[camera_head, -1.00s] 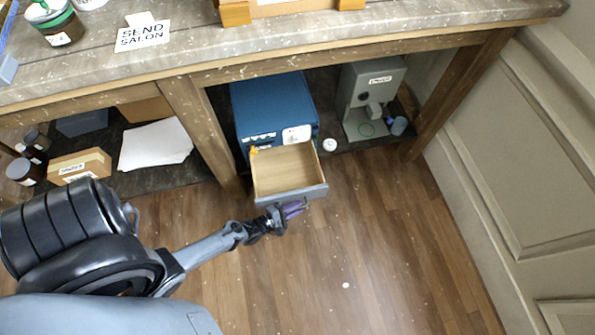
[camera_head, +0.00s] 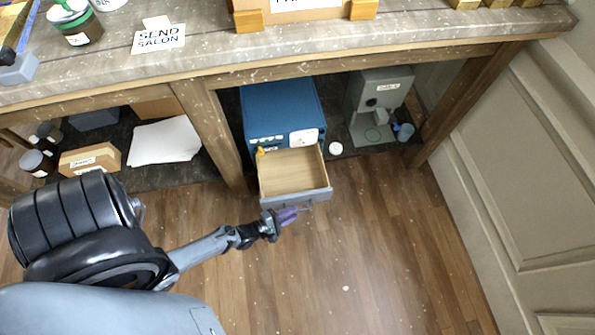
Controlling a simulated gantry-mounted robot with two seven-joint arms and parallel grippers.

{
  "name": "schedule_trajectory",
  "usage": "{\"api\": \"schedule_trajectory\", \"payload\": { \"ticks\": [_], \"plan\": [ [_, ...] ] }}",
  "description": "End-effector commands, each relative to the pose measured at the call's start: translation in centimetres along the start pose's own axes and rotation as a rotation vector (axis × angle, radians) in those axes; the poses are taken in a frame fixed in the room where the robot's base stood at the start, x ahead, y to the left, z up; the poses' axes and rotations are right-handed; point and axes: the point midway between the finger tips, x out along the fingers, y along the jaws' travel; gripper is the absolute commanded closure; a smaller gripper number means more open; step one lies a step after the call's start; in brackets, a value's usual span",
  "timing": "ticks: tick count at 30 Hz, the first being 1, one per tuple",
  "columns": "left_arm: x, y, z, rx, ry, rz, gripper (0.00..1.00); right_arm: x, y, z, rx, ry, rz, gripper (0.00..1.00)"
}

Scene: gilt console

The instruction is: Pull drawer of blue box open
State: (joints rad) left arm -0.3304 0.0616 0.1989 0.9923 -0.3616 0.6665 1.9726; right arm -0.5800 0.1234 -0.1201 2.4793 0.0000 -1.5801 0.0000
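The blue box (camera_head: 281,108) stands on the low shelf under the console. Its drawer (camera_head: 292,172) is pulled well out over the floor and looks empty, with a pale wooden inside and a grey-blue front. My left gripper (camera_head: 293,213) is just below and in front of the drawer front, near its middle. Its purple fingertips are small in view. I cannot tell whether they touch the drawer front or whether they are open. My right gripper is not in view.
A grey machine (camera_head: 379,100) stands right of the box, with a small blue-grey cup (camera_head: 405,132) beside it. A white round item (camera_head: 335,148) lies between them. Table legs (camera_head: 213,130) flank the shelf bay. The wooden floor (camera_head: 380,240) in front is clear.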

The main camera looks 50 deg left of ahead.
Motion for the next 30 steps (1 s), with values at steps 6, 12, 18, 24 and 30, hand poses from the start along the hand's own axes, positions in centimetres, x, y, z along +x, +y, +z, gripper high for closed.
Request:
{"api": "schedule_trajectory", "payload": {
  "ticks": [6, 12, 18, 24, 30],
  "plan": [
    [-3.9, 0.2, 0.1, -0.001, 0.002, -0.001, 0.77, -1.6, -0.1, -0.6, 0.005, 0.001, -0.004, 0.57],
    [-5.8, 0.1, 0.1, -0.001, 0.0, 0.0, 0.77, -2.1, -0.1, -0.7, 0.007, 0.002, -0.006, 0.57],
    [-6.4, 0.0, 0.1, -0.001, -0.001, 0.002, 0.77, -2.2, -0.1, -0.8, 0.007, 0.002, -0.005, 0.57],
    [-6.4, 0.0, 0.1, -0.001, -0.001, 0.001, 0.77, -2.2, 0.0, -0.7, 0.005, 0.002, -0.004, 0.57],
    [-6.4, 0.0, 0.1, -0.001, -0.001, 0.002, 0.77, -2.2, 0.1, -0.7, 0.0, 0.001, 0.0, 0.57]
  ]
}}
